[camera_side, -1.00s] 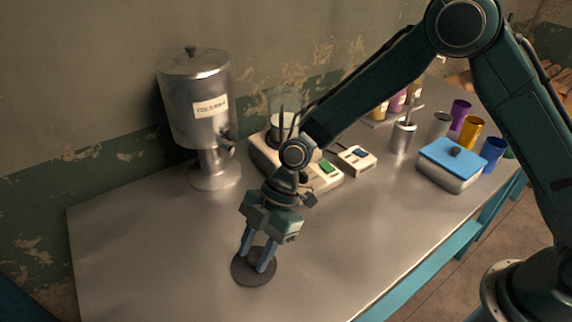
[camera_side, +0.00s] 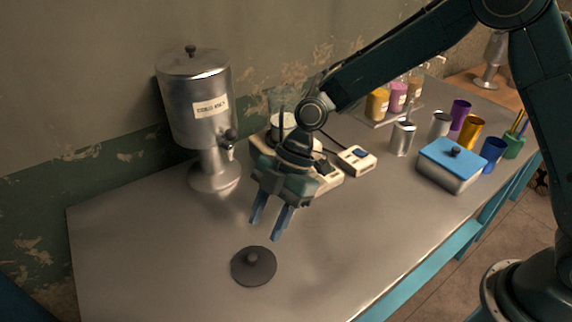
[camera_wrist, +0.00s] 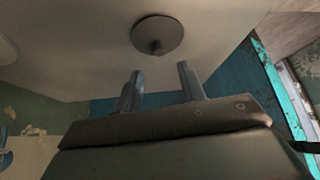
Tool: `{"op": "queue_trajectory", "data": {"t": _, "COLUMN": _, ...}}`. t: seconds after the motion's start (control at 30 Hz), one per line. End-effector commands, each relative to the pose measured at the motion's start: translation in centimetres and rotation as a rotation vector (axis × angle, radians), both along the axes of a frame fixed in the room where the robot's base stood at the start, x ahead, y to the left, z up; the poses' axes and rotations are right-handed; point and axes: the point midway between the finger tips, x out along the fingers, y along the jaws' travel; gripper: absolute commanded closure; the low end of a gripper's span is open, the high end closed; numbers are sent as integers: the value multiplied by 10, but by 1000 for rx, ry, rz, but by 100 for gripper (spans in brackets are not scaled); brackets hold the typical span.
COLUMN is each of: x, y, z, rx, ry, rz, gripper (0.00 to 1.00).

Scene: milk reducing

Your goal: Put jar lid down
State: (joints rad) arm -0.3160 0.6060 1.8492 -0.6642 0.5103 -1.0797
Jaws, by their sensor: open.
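The jar lid (camera_side: 254,268) is a dark grey disc with a small knob in its middle. It lies flat on the metal table, knob up, near the front left. It also shows in the wrist view (camera_wrist: 158,34), beyond the fingertips. My gripper (camera_side: 266,228) is above and a little behind the lid, apart from it. Its two blue-grey fingers are spread with nothing between them, as the wrist view also shows (camera_wrist: 158,82).
A metal dispenser (camera_side: 197,105) stands at the back left. Beige devices (camera_side: 330,180) sit behind my gripper. A blue-lidded box (camera_side: 452,165), coloured cups (camera_side: 471,132) and bottles (camera_side: 377,104) stand to the right. The metal table (camera_side: 150,250) is clear around the lid.

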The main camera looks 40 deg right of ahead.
Motion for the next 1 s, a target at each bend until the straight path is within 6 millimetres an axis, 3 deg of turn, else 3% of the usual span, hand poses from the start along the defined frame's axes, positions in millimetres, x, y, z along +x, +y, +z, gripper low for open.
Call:
{"op": "queue_trajectory", "data": {"t": 0.2, "x": 5, "y": -18, "z": 28, "rx": 0, "ry": -1, "rz": -3, "gripper": 60}}
{"op": "queue_trajectory", "data": {"t": 0.4, "x": 6, "y": -26, "z": 41, "rx": 0, "ry": 0, "rz": -1, "gripper": 60}}
{"op": "queue_trajectory", "data": {"t": 1.0, "x": 6, "y": -28, "z": 43, "rx": -1, "ry": 0, "rz": -1, "gripper": 60}}
